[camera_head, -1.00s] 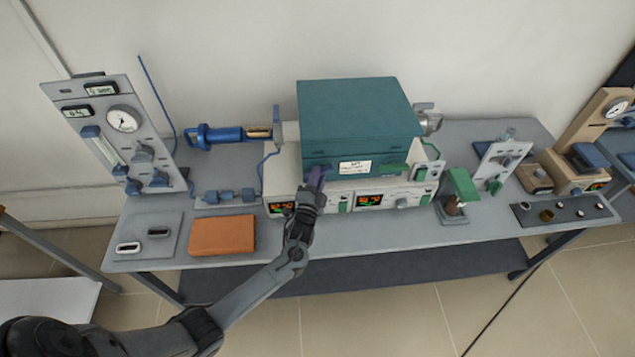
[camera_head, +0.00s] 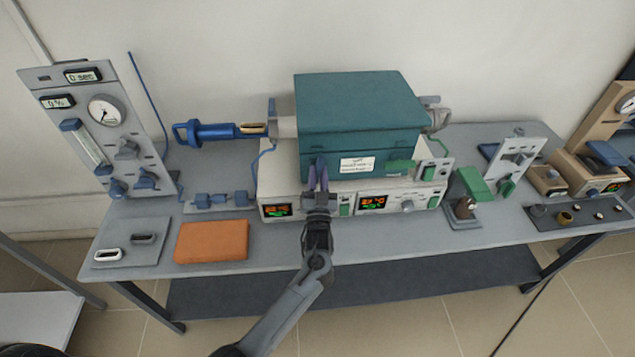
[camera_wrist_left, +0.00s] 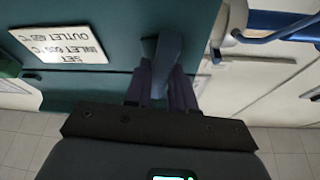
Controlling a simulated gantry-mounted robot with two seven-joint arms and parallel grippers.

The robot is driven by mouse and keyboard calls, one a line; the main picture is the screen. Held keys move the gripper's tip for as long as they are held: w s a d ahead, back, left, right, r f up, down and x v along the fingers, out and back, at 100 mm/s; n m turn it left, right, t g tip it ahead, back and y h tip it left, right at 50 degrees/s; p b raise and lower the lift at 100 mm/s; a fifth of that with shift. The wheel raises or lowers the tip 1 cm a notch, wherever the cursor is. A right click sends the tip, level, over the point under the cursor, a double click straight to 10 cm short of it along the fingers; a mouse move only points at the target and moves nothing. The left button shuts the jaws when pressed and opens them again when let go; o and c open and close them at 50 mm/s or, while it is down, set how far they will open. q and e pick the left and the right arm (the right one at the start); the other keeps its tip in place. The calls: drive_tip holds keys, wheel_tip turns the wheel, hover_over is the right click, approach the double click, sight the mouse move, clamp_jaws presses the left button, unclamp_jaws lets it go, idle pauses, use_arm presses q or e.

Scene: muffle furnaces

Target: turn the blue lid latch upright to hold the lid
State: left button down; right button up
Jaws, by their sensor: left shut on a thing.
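The teal furnace box (camera_head: 355,105) stands on a white control unit with a closed lid on top. The blue latch (camera_head: 320,163) is on the box's front face near its left end, left of the white label. My left gripper (camera_head: 318,182) is shut on the latch from the front. In the left wrist view the latch (camera_wrist_left: 168,55) shows between the two purple fingers (camera_wrist_left: 160,92). It runs roughly along the fingers and reaches across the seam line, slightly tilted. The fingers hide part of it. My right gripper is not in view.
A blue-handled rod (camera_head: 215,132) juts from the box's left side. A gauge panel (camera_head: 100,130) stands at the far left. An orange pad (camera_head: 212,241) lies on the bench. Right of the control unit are a green-topped device (camera_head: 472,185) and a grey panel (camera_head: 515,160).

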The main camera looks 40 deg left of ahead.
use_arm(q)
drive_tip(key=shift+n+g+y+b, duration=0.55)
drive_tip(key=shift+n+b, duration=0.3)
drive_tip(key=shift+n, duration=0.85)
drive_tip(key=c, duration=1)
unclamp_jaws()
drive_tip(key=shift+c, duration=0.2)
drive_tip(key=shift+d, duration=0.1)
